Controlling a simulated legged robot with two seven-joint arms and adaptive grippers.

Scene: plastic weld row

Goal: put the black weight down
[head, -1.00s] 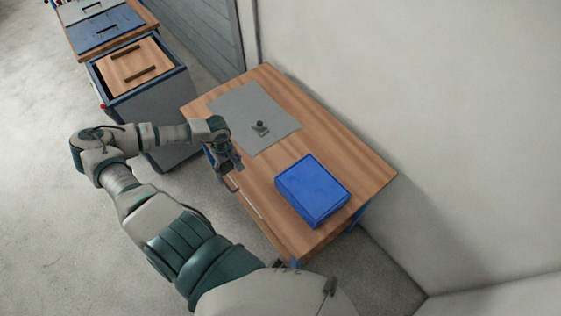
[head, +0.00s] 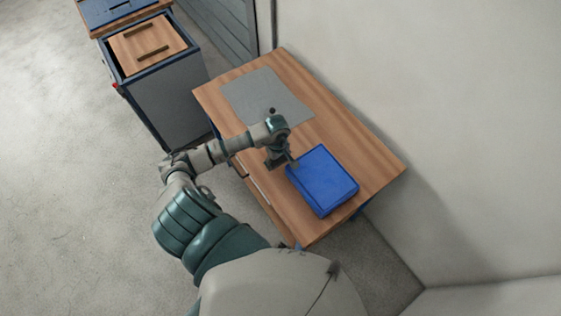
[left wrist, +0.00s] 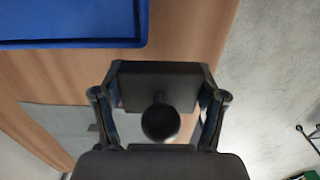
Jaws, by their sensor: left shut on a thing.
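My left gripper (head: 284,158) is shut on the black weight. In the left wrist view the black weight (left wrist: 160,82) is a dark block with a round knob (left wrist: 160,122), held between the two fingers. In the head view the gripper is over the wooden table (head: 350,134), beside the left edge of the blue box (head: 325,182). The weight is small and partly hidden there, and its height above the wood is hard to tell. My right gripper is not in view.
Bare wood shows between mat and blue box. A grey cabinet (head: 172,105) stands left; a wall is right.

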